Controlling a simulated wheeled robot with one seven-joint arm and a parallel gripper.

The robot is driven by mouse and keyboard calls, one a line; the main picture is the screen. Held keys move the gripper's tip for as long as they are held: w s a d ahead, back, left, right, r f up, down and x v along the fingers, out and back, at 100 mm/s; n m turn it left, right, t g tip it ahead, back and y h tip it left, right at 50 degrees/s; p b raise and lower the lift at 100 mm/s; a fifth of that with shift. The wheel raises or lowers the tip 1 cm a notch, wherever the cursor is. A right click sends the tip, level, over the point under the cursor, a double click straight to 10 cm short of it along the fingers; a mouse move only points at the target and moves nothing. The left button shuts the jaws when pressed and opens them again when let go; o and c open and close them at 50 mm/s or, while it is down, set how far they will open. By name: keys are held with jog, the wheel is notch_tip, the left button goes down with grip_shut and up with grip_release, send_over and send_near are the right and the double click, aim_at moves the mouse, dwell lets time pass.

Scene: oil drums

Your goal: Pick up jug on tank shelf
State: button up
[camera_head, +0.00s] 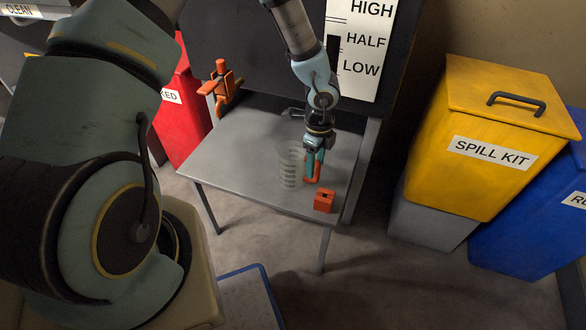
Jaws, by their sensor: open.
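A clear jug (289,168) with dark graduation marks stands upright on the grey tank shelf (236,150). My gripper (313,170) points down at the jug's right side, with its fingers beside or around the jug's right edge. It is open. From this view I cannot tell whether a finger touches the jug or whether part of the jug lies between the fingers.
A small orange block (324,201) sits near the shelf's front right corner. An orange valve (221,88) is at the back left. A red container (184,115) stands left. A yellow spill kit bin (480,125) and a blue bin (535,225) stand right.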

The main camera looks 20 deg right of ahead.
aim_at(316, 181)
jog(key=shift+d+f, duration=0.2)
jog(key=shift+f, duration=1.15)
jog(key=shift+d+f, duration=0.2)
jog(key=shift+f, duration=1.15)
jog(key=shift+c, duration=0.2)
grip_shut()
